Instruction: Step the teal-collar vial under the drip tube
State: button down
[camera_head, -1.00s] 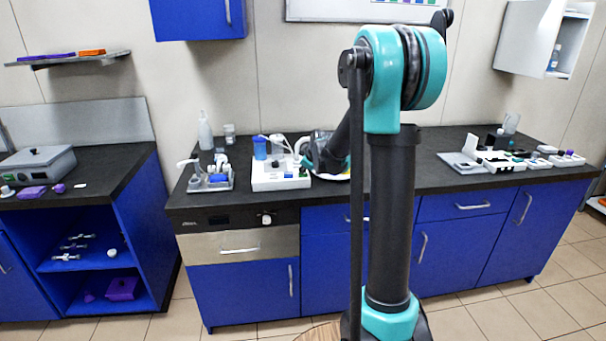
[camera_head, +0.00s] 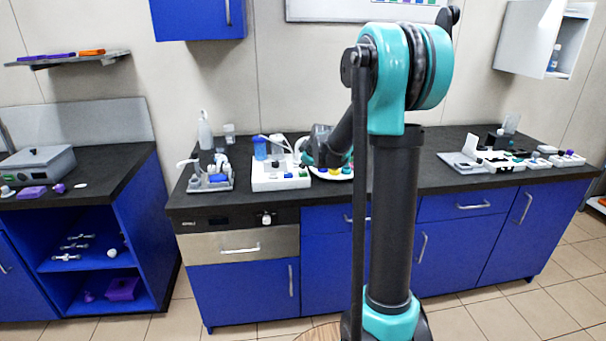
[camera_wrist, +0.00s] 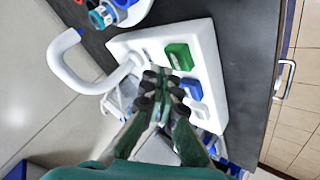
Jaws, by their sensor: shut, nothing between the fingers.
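My gripper (camera_wrist: 160,92) is shut and empty, its tips over the white console (camera_wrist: 205,58) beside a green block (camera_wrist: 179,56). A blue block (camera_wrist: 191,89) lies on the console just right of the fingers. A white curved tube (camera_wrist: 66,70), seemingly the drip tube, arches out from the console on the left. A white round carousel (camera_head: 345,177) shows partly at the top of the wrist view, carrying a teal-ringed piece (camera_wrist: 98,18), probably the teal-collar vial. I cannot tell which vial is under the tube end. Contact between fingertips and console is unclear.
A grey tray (camera_head: 212,186) with small items stands left of the console. More equipment (camera_head: 503,160) sits at the right end; the dark bench between is clear.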

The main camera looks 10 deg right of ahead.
aim_at(304, 174)
jog(key=shift+r, duration=2.5)
jog(key=shift+s, duration=0.1)
jog(key=s+d+f+m+g, duration=0.1)
jog(key=s+f+m, duration=0.2)
jog(key=s, duration=1)
jog(key=s+d+f+m+g+h, duration=0.1)
jog(key=s+f+m, duration=0.3)
jog(key=s+f, duration=0.4)
jog(key=s+d+f+m+g+h, duration=0.1)
jog(key=s+f+m, duration=0.3)
jog(key=s, duration=1.5)
notch_tip(304, 174, down, 2)
jog(key=shift+s+d+g, duration=0.35)
jog(key=shift+d+g, duration=0.15)
jog(key=shift+g, duration=0.4)
